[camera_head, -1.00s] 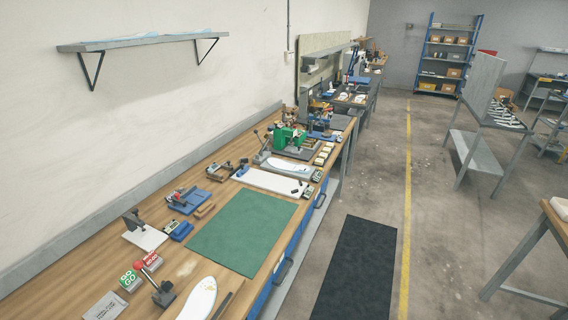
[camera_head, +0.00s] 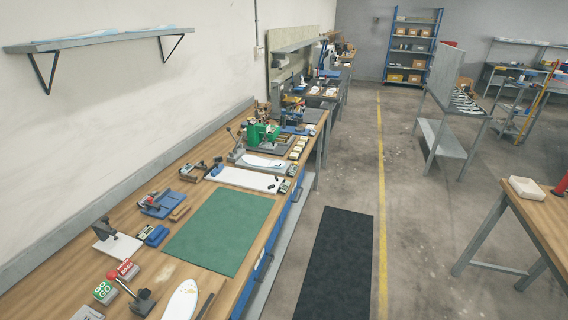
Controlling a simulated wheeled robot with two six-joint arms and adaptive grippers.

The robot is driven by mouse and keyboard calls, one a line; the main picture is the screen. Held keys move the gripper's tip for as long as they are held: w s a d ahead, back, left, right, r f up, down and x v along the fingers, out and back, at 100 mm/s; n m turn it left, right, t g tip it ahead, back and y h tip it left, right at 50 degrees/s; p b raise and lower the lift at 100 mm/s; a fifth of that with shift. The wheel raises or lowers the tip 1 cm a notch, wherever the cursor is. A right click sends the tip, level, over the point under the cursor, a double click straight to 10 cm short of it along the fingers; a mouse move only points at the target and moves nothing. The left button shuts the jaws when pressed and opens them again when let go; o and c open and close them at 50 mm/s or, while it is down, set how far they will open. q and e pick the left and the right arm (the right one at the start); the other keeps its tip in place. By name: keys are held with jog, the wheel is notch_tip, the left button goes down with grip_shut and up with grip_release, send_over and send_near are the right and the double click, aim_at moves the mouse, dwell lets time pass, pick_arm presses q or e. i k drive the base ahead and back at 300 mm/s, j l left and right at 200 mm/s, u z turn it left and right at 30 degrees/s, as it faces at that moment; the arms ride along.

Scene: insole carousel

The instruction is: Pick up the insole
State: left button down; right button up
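A white insole (camera_head: 182,300) lies at the near end of the long wooden workbench, by the bottom edge of the head view. Its near end is cut off by the picture edge. A second white insole shape (camera_head: 262,162) lies farther along the bench, in front of a green device. Neither of my grippers shows in the head view.
A green mat (camera_head: 219,231) covers the bench middle. GO and NO-GO blocks (camera_head: 104,292), a black-based clamp (camera_head: 142,302) and small blue fixtures (camera_head: 161,203) stand around it. A dark floor mat (camera_head: 337,262) and open aisle lie to the right, then another table (camera_head: 540,222).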

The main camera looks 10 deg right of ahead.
aim_at(257, 161)
jog(key=u, duration=1.8)
jog(key=z, duration=2.3)
jog(key=i+l+z, duration=0.1)
jog(key=z, duration=0.35)
jog(key=i+z, duration=0.3)
jog(key=z, duration=0.15)
jog(key=i, duration=3.2)
